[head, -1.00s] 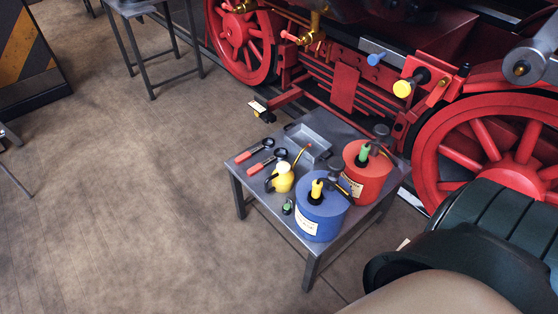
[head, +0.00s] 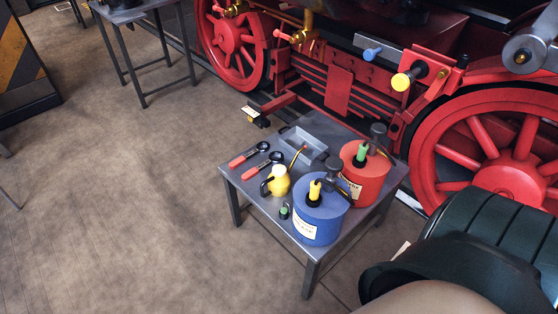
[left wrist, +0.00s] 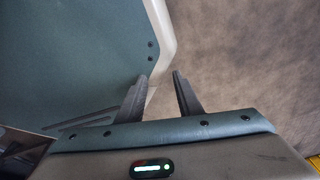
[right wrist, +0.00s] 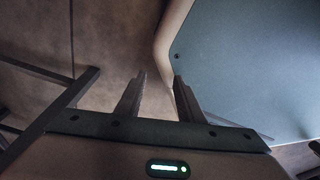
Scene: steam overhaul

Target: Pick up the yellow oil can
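The yellow oil can (head: 279,182) stands upright on a small grey metal table (head: 259,207) in the head view. It has a dark handle on its left and a thin spout rising to the right. My left gripper (left wrist: 162,82) shows in the left wrist view with its two fingers apart and nothing between them. My right gripper (right wrist: 157,82) shows in the right wrist view, also with fingers apart and empty. Neither gripper shows in the head view, and the oil can is in neither wrist view.
A blue can (head: 318,217) stands close right of the oil can, with a red can (head: 365,178) behind. Two red-handled tools (head: 262,161), a grey tray (head: 304,146) and a small green-topped item (head: 284,211) share the table. The red locomotive (head: 340,92) stands behind.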

